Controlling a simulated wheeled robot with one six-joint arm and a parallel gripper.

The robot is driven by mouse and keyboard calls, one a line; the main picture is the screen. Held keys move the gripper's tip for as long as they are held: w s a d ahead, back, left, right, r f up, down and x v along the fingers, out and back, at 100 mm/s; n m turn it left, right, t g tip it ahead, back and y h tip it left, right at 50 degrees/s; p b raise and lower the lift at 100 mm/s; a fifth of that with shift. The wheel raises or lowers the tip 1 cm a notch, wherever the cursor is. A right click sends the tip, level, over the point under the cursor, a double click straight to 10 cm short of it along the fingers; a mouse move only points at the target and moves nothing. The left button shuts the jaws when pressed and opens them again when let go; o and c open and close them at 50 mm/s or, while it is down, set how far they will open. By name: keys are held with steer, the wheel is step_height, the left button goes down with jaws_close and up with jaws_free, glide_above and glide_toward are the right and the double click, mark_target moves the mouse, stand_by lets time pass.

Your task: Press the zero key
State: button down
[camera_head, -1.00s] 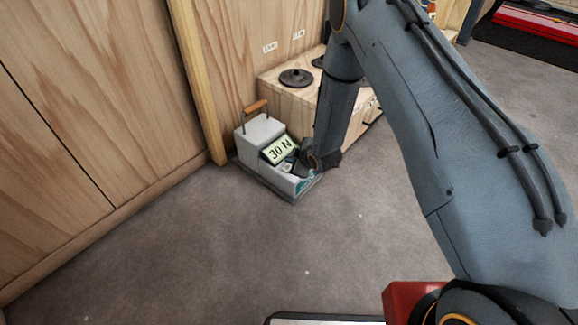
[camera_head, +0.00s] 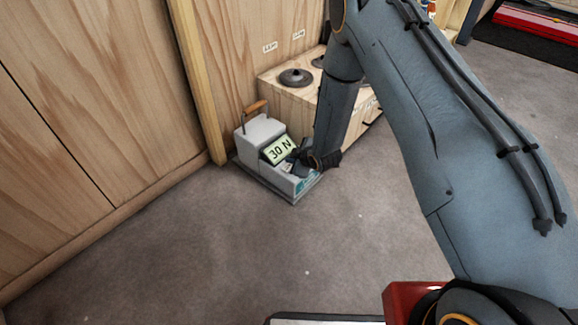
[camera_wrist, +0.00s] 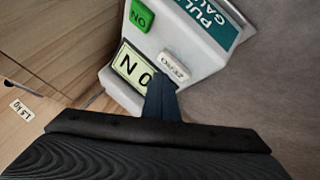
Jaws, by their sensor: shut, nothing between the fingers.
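In the wrist view the white ZERO key (camera_wrist: 174,66) lies between the display (camera_wrist: 134,72) and the teal label, with the green ON key (camera_wrist: 141,16) farther off. My gripper (camera_wrist: 161,82) is shut and empty. Its tips are right beside the ZERO key, over the display's edge in the picture; I cannot tell whether they touch anything. In the head view my gripper (camera_head: 300,160) is low over the gauge's key panel.
A wooden box (camera_head: 290,95) with dark round discs (camera_head: 296,78) stands just behind the gauge. A wooden wall (camera_head: 90,110) and an upright post (camera_head: 197,80) are close on the left. The grey floor (camera_head: 200,250) in front is clear.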

steer(key=shift+f, duration=0.15)
steer(key=shift+f, duration=0.25)
steer(key=shift+f, duration=0.4)
stand_by(0.8)
steer(key=shift+r, duration=0.1)
steer(key=shift+r+p, duration=0.5)
steer(key=shift+r, duration=0.2)
steer(key=shift+r, duration=0.15)
steer(key=shift+r+p, duration=1.85)
steer(key=shift+r, duration=0.5)
